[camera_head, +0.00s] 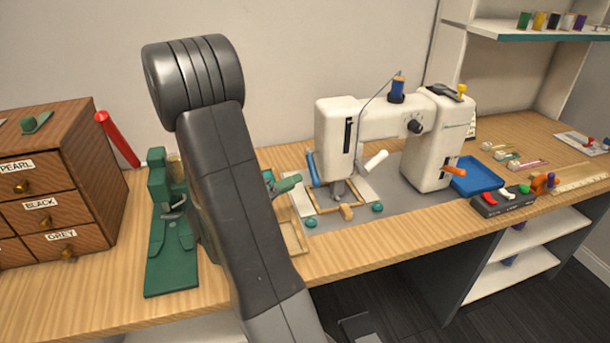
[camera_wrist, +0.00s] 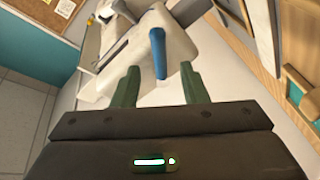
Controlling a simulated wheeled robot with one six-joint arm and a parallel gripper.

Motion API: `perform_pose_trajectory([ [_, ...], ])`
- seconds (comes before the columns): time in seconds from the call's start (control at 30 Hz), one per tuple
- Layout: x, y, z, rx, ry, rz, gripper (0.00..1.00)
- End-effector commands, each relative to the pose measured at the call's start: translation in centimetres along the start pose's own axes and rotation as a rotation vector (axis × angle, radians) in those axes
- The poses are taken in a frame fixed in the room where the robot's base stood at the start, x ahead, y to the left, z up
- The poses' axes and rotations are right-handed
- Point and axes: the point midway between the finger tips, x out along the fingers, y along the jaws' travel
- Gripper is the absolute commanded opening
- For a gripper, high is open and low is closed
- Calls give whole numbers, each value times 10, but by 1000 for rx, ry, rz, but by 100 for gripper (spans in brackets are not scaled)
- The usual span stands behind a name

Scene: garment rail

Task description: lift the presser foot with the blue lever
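The white sewing machine (camera_head: 340,140) stands on the bench at the right of centre. The blue lever (camera_head: 313,168) hangs on the left side of its head, pointing down; it also shows in the wrist view (camera_wrist: 158,52). The presser foot (camera_head: 339,188) is small beneath the head, and its height is hard to tell. My gripper (camera_head: 290,183) is just left of the lever, partly behind my arm. In the wrist view my green fingers (camera_wrist: 158,85) are apart and empty, with the lever's lower end ahead of and between their tips, not gripped.
A white lever (camera_head: 374,161) sticks out right of the needle area. A wooden frame (camera_head: 345,209) with teal knobs lies under the head. A green press (camera_head: 170,245) and a wooden drawer cabinet (camera_head: 60,175) stand left. A blue tray (camera_head: 477,176) is right.

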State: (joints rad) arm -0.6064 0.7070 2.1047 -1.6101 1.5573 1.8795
Motion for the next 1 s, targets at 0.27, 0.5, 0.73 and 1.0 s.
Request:
perform_pose_trajectory([
  [0.27,38,1,0,0,-4,3,40],
  [0.5,53,0,0,0,-1,0,40],
  [0.73,55,0,0,0,0,0,40],
  [1.0,55,0,0,0,0,0,6],
])
